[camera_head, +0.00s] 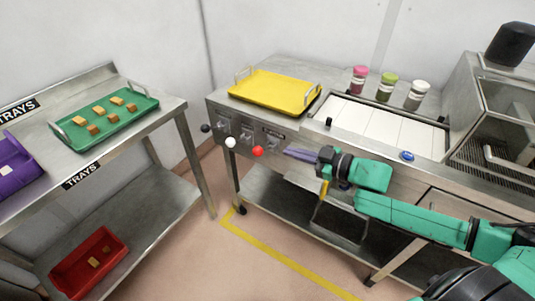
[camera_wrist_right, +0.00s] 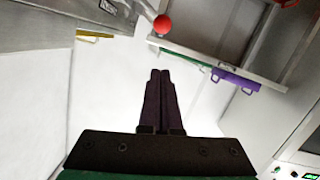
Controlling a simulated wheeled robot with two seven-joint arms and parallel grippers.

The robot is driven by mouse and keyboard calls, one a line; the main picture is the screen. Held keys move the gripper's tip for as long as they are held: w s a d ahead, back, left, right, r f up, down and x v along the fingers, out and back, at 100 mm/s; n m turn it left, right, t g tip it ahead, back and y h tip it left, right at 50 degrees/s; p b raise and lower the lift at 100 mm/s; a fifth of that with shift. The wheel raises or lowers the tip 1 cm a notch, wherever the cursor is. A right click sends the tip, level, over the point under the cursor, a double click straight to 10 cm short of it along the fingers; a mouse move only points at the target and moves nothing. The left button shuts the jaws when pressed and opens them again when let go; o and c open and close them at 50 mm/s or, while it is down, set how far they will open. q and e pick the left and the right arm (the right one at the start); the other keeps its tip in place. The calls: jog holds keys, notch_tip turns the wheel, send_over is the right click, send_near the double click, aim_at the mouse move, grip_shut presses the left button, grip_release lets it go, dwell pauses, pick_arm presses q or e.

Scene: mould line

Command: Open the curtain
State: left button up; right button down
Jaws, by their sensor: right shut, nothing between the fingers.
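I cannot make out a curtain for certain in either view. On the front panel of the steel machine (camera_head: 225,112) stand levers with a black knob (camera_head: 205,128), a white knob (camera_head: 230,142) and a red knob (camera_head: 257,151). My right gripper (camera_head: 287,152) is shut and empty, just to the right of the red knob, with its fingers pointing left toward it. In the right wrist view, the shut fingers (camera_wrist_right: 160,75) show below the red knob (camera_wrist_right: 162,24), with a gap between them. My left gripper is not in view.
A yellow tray (camera_head: 275,88) and several lidded jars (camera_head: 387,88) stand on the machine, beside a white slatted surface (camera_head: 385,126). A steel table (camera_head: 165,112) at left holds green (camera_head: 140,112) and purple (camera_head: 12,160) trays. Floor between them is clear.

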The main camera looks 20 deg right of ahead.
aim_at(264, 149)
jog(key=w+a+f, duration=0.4)
jog(key=w+a, duration=0.1)
jog(key=w, duration=0.2)
jog(key=shift+w+f, duration=0.35)
jog(key=shift+w, duration=0.05)
jog(key=shift+f, duration=0.1)
